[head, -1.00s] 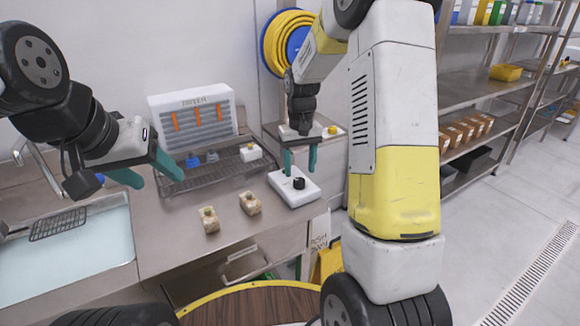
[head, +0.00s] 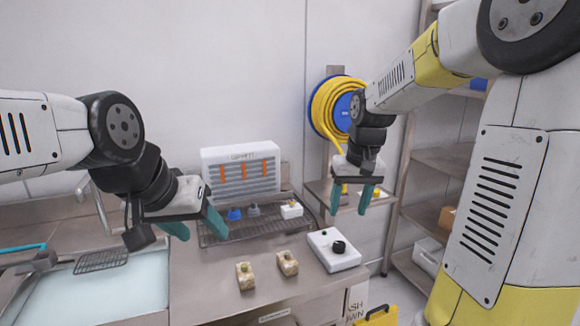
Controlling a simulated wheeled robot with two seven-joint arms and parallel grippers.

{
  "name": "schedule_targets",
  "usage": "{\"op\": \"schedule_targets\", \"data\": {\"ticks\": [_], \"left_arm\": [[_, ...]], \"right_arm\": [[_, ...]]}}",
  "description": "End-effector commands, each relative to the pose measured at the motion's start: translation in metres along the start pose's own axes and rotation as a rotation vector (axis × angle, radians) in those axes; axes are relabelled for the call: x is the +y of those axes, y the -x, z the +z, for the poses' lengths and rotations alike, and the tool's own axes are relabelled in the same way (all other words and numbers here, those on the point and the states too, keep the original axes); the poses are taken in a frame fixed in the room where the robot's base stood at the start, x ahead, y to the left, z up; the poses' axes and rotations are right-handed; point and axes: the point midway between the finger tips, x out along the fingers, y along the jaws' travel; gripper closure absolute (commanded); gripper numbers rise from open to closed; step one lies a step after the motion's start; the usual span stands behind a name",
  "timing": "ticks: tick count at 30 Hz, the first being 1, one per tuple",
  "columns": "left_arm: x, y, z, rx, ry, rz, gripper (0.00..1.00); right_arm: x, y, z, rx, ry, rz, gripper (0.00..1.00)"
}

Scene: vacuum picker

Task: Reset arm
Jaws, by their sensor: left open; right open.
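My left gripper (head: 194,228) is open and empty, with teal fingers, in front of the left end of the wire rack. My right gripper (head: 350,198) is open and empty, with teal fingers pointing down. It hangs in the air above the white box with a black knob (head: 333,250), apart from it. Two small beige blocks (head: 245,276) (head: 288,263) stand on the steel counter between the grippers.
A dark wire rack (head: 260,228) holds a blue piece (head: 234,214), a grey piece and a white block (head: 291,209). A white panel unit (head: 240,168) stands behind it. A sink (head: 100,290) lies left. A yellow hose reel (head: 338,106) hangs on the wall; shelves (head: 440,160) stand right.

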Motion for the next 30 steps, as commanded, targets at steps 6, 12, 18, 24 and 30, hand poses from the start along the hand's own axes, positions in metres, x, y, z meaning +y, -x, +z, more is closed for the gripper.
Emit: {"op": "schedule_targets", "data": {"ticks": [6,12,18,24,30], "left_arm": [[0.0,0.0,0.0,0.0,0.0,0.0,0.45],[0.0,0.0,0.0,0.0,0.0,0.0,0.45],[0.0,0.0,0.0,0.0,0.0,0.0,0.45],[0.0,0.0,0.0,0.0,0.0,0.0,0.45],[0.0,0.0,0.0,0.0,0.0,0.0,0.45]], "right_arm": [[-0.015,0.058,0.065,0.162,-0.011,-0.046,0.45],[-0.027,0.082,0.121,0.29,-0.016,-0.077,0.45],[-0.034,0.086,0.152,0.364,-0.019,-0.094,0.45],[-0.035,0.086,0.158,0.378,-0.02,-0.097,0.45],[-0.035,0.086,0.158,0.378,-0.02,-0.097,0.45]]}}
